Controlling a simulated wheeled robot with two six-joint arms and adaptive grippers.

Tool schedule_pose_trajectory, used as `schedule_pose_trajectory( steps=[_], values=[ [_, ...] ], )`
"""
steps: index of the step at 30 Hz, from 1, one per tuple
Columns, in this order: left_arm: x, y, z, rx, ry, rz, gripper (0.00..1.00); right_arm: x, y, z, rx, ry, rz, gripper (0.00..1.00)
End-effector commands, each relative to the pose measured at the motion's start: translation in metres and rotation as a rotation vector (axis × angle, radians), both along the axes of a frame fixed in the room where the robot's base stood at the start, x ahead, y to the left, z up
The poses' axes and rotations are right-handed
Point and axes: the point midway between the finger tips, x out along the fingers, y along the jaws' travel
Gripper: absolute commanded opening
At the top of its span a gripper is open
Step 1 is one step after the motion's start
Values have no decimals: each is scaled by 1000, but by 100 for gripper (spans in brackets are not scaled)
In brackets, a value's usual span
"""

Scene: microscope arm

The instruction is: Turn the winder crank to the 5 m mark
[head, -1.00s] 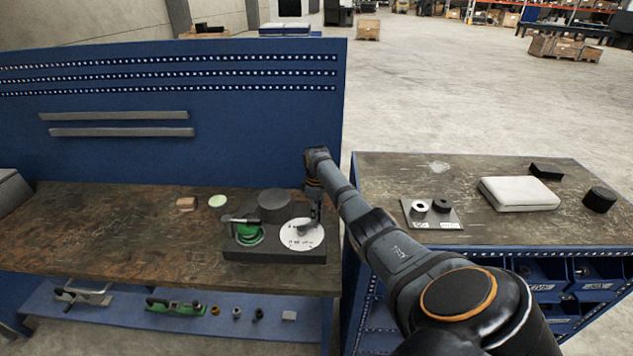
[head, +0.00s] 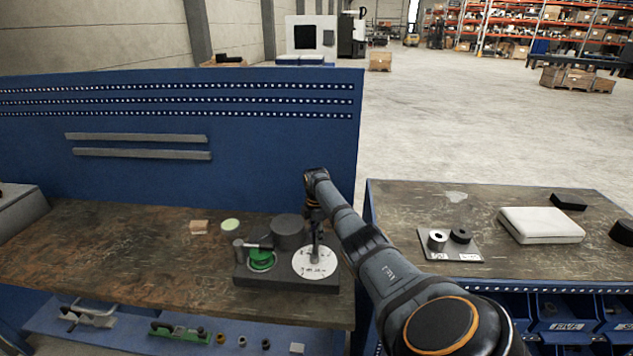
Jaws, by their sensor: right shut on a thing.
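The winder is a dark base block (head: 288,285) near the front right of the left bench. It carries a green spool (head: 262,260) on its left and a white round dial (head: 328,266) with marks on its right. The crank (head: 315,254) is a grey part over the dial, on its far side. My right gripper (head: 317,232) points down over the dial and is shut on the crank's handle, which it mostly hides. The dial marks are too small to read, so I cannot tell where the 5 m mark lies. My left gripper is not in view.
A dark round cylinder (head: 288,232) stands just behind the winder. A wooden block (head: 199,227) and a pale green disc (head: 230,224) lie to its left. The blue back panel (head: 200,170) rises behind. The right bench (head: 400,205) holds a plate with two rings and a white pad.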

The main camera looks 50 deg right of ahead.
Motion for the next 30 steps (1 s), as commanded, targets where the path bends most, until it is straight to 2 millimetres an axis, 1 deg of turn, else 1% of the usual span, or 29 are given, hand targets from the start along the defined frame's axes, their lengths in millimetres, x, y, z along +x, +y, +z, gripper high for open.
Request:
schedule_pose_trajectory(
  steps=[1,6,12,28,29,30],
  values=[
    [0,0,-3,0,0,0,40,2,2,-2,2,-1,27,0],
    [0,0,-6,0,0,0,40,6,5,-1,2,0,111,0],
    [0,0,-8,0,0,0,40,8,8,-1,2,1,167,0],
    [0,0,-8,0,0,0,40,9,9,-1,2,1,187,0],
    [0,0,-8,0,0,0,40,9,9,-1,3,2,186,26],
    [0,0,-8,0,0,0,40,9,9,-1,2,1,186,32]
  ],
)
